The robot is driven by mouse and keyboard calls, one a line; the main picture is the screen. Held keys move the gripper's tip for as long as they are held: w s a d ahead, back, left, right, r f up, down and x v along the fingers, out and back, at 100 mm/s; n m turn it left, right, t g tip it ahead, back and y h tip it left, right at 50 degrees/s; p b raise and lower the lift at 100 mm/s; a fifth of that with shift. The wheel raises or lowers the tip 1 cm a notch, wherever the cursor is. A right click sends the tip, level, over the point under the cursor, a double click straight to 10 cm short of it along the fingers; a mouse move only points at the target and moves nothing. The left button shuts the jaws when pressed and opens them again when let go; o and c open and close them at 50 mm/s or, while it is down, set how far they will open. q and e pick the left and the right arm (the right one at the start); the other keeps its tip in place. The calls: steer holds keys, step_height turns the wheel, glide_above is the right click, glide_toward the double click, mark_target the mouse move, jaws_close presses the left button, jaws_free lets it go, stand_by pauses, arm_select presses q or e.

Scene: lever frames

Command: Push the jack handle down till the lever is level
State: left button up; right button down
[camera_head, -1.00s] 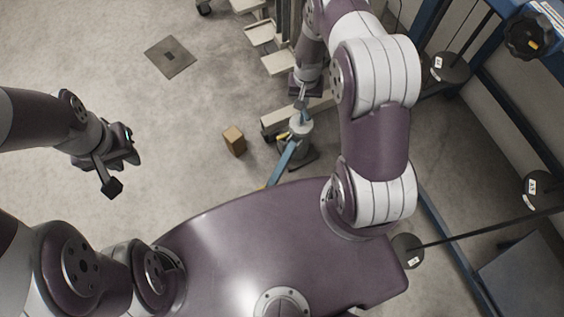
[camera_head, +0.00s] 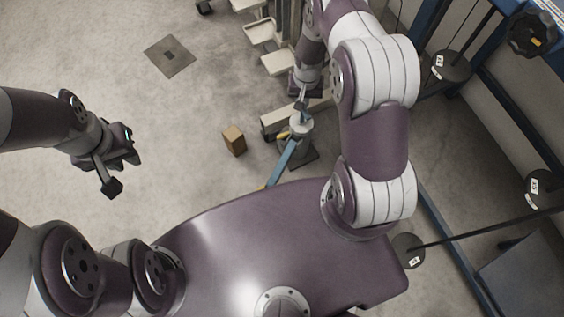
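The jack (camera_head: 302,155) stands on the floor ahead of my base. Its blue lever handle (camera_head: 284,162) slants from the jack's grey head down-left in the picture, and its near end is hidden behind my body. My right gripper (camera_head: 301,105) is at the top of the jack's head, pointing down; its fingers are too small and partly hidden to tell open from shut. My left gripper (camera_head: 125,175) hangs over bare floor at the left, well away from the jack, with nothing seen in it. Its finger gap is not clear.
A small brown box (camera_head: 234,141) stands on the floor left of the jack. A pale shelf frame (camera_head: 277,64) rises behind the jack. A blue rack with black weights (camera_head: 452,66) and a bar fills the right side. The floor at left is open.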

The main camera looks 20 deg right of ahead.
steer(key=shift+f+b, duration=1.5)
steer(key=shift+f, duration=0.75)
steer(key=shift+r, duration=0.1)
step_height(320, 180, up, 9)
steer(key=p, duration=0.8)
steer(key=shift+r+p, duration=0.2)
steer(key=shift+p, duration=0.1)
steer(key=shift+f, duration=0.2)
